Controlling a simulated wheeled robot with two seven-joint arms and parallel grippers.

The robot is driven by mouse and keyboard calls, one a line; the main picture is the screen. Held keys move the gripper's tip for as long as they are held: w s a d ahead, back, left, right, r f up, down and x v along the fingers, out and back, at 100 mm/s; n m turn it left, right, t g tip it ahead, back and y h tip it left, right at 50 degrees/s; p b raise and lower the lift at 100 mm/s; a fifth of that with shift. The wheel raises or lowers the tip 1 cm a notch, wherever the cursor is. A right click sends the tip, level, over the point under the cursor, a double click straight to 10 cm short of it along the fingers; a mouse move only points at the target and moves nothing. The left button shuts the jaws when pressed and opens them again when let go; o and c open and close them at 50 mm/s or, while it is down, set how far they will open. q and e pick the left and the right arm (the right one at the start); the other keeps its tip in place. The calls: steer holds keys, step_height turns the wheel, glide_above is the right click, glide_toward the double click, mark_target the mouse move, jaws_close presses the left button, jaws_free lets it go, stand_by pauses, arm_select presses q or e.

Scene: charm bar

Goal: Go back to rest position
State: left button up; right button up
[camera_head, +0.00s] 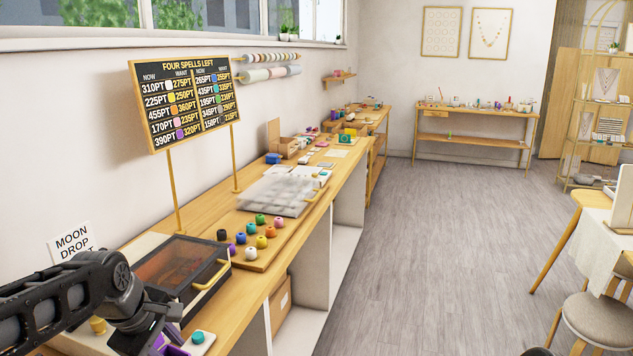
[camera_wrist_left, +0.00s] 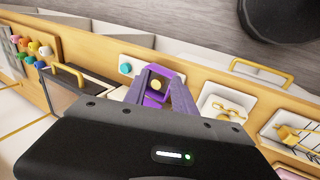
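My left gripper (camera_head: 168,347) is at the bottom left of the head view, over the near end of the wooden counter (camera_head: 262,290) and partly cut off by the frame edge. In the left wrist view the purple fingers of the left gripper (camera_wrist_left: 160,85) stand apart. A small yellow round piece (camera_wrist_left: 156,85) shows between them, with no clear contact; a purple surface lies around it. A teal round piece (camera_wrist_left: 125,68) sits on a white pad beside the fingers. My right gripper is not in view.
A dark-framed glass-lidded box (camera_head: 180,270) stands by my left arm. Several coloured beads (camera_head: 262,242) sit on a wooden board beyond it. A spell price board (camera_head: 188,100) rises on posts behind. The grey floor (camera_head: 430,240) is open; a stool (camera_head: 598,318) stands at right.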

arm_select(q)
steer(key=d+f+m+h, duration=0.1)
steer(key=d+f+m, duration=0.25)
steer(key=f, duration=0.35)
steer(key=d+f+m+t, duration=0.1)
steer(key=d+f+m, duration=0.2)
steer(key=d+f, duration=0.35)
steer(key=d+f+m+h, duration=0.1)
steer(key=d+f+m, duration=0.25)
steer(key=f, duration=0.45)
steer(key=s+d+f+m+g, duration=0.1)
steer(key=s+d+f+g, duration=0.1)
steer(key=s+f, duration=0.7)
steer(key=s+d+f+m+g+h, duration=0.1)
steer(key=s+d+f, duration=0.4)
steer(key=s+f, duration=0.5)
steer(key=s+g, duration=0.1)
steer(key=s, duration=0.4)
steer(key=shift+m+g, duration=0.3)
steer(key=shift+d, duration=0.1)
